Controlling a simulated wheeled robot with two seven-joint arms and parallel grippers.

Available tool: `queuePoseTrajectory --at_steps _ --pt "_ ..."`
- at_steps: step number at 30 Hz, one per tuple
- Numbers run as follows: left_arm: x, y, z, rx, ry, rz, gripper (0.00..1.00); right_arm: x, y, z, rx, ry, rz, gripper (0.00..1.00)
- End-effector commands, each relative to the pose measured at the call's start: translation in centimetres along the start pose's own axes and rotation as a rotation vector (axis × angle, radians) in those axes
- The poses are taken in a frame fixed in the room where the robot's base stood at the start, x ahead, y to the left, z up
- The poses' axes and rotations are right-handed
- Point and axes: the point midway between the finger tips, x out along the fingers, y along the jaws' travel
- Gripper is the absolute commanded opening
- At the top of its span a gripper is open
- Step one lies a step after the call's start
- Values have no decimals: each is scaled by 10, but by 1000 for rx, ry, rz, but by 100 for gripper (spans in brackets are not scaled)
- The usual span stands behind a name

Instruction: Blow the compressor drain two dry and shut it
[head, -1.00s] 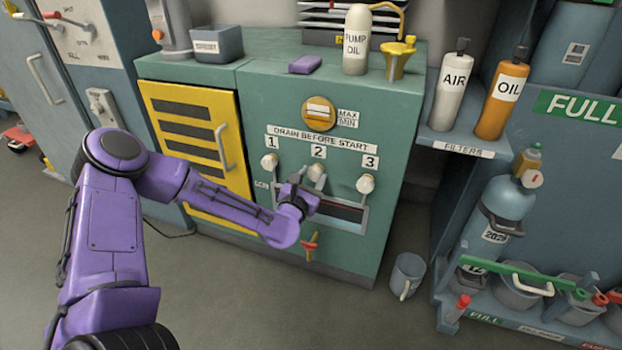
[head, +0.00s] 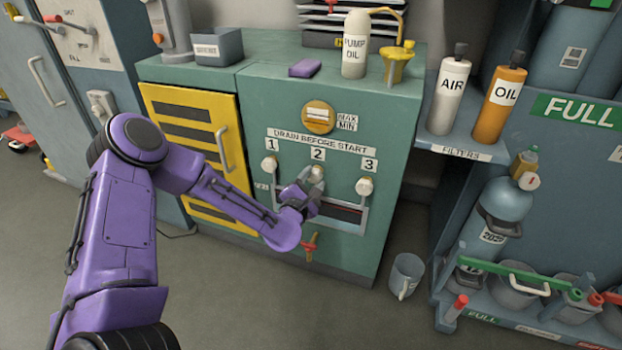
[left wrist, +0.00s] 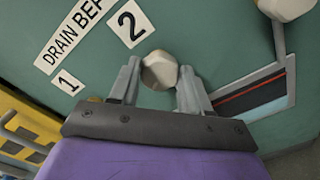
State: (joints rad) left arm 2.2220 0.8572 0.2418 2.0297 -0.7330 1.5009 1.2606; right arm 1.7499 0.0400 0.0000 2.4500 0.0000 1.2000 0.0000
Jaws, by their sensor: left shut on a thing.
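The compressor is a green cabinet (head: 300,100) with a "DRAIN BEFORE START" label above three cream drain knobs. The drain two knob (head: 316,173) sits under the label 2; in the left wrist view the knob (left wrist: 159,70) is between my left fingers. My left gripper (head: 311,184) is shut on it, with a finger on each side. The drain one knob (head: 269,164) and the drain three knob (head: 364,186) are free to either side. A recessed tray with a dark slot (head: 340,212) lies below the knobs, partly hidden by my gripper. My right gripper is not in view.
A red-handled valve (head: 309,246) sits low on the cabinet front. A grey mug (head: 406,276) stands on the floor to the right. AIR (head: 449,95) and OIL (head: 500,103) bottles stand on the filter shelf. A pump oil bottle (head: 355,45) and purple block (head: 305,67) are on top.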

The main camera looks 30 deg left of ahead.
Motion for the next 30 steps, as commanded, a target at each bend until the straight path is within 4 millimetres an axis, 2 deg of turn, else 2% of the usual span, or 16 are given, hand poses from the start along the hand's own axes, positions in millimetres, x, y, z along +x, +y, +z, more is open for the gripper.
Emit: queuePoseTrajectory --at_steps 30 --pt "-1 -3 -2 967 0 -3 17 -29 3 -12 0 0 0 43"
